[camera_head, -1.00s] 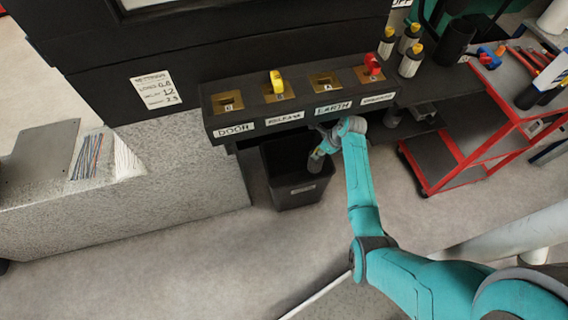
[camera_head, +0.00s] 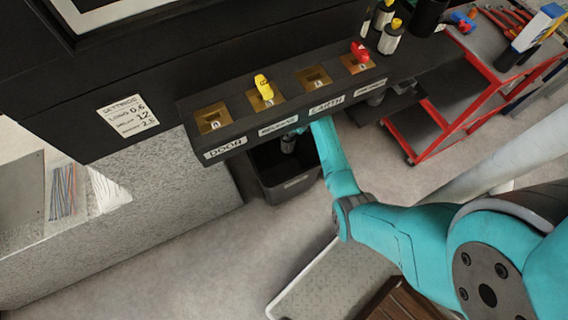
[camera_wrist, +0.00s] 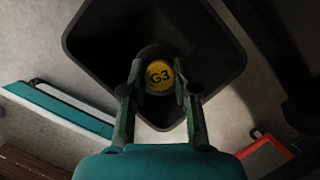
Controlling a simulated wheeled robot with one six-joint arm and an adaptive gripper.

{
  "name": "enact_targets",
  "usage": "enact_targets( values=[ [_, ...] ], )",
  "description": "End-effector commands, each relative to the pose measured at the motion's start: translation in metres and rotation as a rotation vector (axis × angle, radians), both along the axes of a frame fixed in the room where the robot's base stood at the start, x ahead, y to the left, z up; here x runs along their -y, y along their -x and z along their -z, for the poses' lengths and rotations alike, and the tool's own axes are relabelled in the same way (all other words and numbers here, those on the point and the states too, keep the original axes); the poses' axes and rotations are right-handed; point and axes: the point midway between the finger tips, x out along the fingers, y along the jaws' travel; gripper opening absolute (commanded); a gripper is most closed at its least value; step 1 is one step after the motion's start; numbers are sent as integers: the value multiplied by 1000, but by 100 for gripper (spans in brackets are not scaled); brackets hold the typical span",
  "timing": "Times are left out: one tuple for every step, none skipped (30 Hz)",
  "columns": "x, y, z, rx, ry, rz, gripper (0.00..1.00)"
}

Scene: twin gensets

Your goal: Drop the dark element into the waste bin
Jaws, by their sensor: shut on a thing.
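The waste bin (camera_head: 285,187) is a black open-topped box on the floor below the dark switch panel. In the wrist view its rim (camera_wrist: 222,84) surrounds the dark interior. My gripper (camera_wrist: 160,84) is shut on the dark element (camera_wrist: 161,57), a round dark cylinder with a yellow end marked G3. The wrist view looks down on it, with the element over the bin's opening. In the head view the gripper (camera_head: 289,140) is partly hidden by the panel's edge and my arm. How deep the element sits relative to the rim is hard to tell.
The panel (camera_head: 215,142) with yellow and red keys overhangs the bin. A red-framed cart (camera_head: 432,150) is at the right. Open floor lies in front of the bin.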

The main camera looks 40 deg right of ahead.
Motion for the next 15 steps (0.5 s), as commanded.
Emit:
enact_targets(
  values=[
    [0, 0, 4, 0, -1, 0, 0],
    [0, 0, 5, 0, -1, 0, 0],
    [0, 0, 7, 0, 0, 0, 0],
    [0, 0, 8, 0, 1, 0, 0],
    [0, 0, 10, 0, 0, 0, 0],
    [0, 0, 11, 0, 0, 1, 0],
    [0, 0, 11, 0, 0, 1, 0],
    [0, 0, 12, 0, 0, 0, 0],
    [0, 0, 12, 0, 0, 0, 0],
    [0, 0, 12, 0, 1, 0, 0],
    [0, 0, 12, 0, 1, 0, 0],
    [0, 0, 12, 0, 1, 0, 0],
    [0, 0, 12, 0, 1, 0, 0],
    [0, 0, 12, 0, 1, 0, 0],
    [0, 0, 12, 0, 1, 0, 32]
  ],
)
